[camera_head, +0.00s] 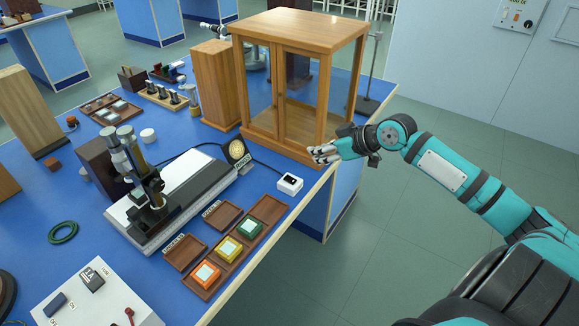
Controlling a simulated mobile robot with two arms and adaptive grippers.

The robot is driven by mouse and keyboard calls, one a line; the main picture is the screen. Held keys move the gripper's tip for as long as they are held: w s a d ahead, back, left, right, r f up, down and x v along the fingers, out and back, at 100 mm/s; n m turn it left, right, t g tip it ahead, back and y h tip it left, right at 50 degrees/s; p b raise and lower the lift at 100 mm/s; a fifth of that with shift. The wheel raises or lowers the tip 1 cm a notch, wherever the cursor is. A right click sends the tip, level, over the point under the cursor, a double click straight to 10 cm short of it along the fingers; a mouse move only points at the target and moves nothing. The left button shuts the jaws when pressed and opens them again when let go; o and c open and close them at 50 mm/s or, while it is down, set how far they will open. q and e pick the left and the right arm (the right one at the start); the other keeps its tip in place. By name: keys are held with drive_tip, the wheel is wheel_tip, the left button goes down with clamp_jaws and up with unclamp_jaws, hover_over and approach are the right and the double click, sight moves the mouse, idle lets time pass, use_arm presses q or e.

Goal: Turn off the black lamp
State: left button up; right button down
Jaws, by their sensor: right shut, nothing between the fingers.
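My right gripper (315,155) reaches in from the right, shut and empty, beside the front right corner of the wooden glass cabinet. Whether it touches the cabinet is unclear. A small white switch box (290,184) with a dark rocker sits on the blue bench near its right edge, below and left of the gripper and apart from it. A black cable runs from near the box to behind the instrument. A dark housing with a round pale face (237,150) stands at the instrument's far end; I cannot tell whether it is the black lamp. My left gripper is out of view.
The wooden glass cabinet (292,120) stands behind the gripper. A microscope-like instrument (150,190) lies left of the switch box. Wooden trays (222,218) with colored blocks are in front. A white control panel (85,300) is at lower left. Floor right of the bench is clear.

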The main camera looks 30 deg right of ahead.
drive_tip(key=shift+w, duration=0.1)
drive_tip(key=p, duration=0.2)
hover_over(292, 177)
wheel_tip(292, 177, down, 6)
drive_tip(key=shift+f, duration=0.1)
wheel_tip(292, 177, down, 3)
drive_tip(key=shift+r, duration=0.1)
drive_tip(key=shift+f, duration=0.6)
